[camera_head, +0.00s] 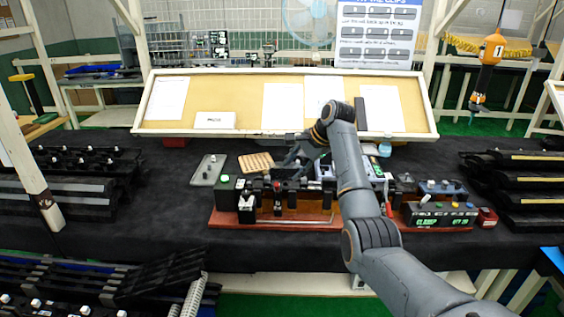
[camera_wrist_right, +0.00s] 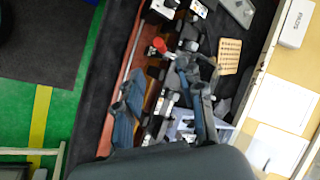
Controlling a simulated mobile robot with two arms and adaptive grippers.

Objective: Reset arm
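My right arm comes in from the lower right in the head view. My right gripper (camera_head: 290,158) hangs over the back of the fixture (camera_head: 290,216), a row of black clamp blocks on a reddish-brown base. In the right wrist view my right gripper (camera_wrist_right: 160,85) has its two grey-blue fingers spread wide apart, with the fixture's blocks and a red knob (camera_wrist_right: 158,45) seen below and between them. Nothing shows held between the fingers. My left gripper is not in view.
A tan gridded block (camera_head: 256,162) and a grey plate (camera_head: 208,170) lie behind the fixture. A control box (camera_head: 440,215) with buttons stands to its right. Black racks (camera_head: 85,180) stand at left, more (camera_head: 515,185) at right. A board (camera_head: 240,90) with papers rises behind.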

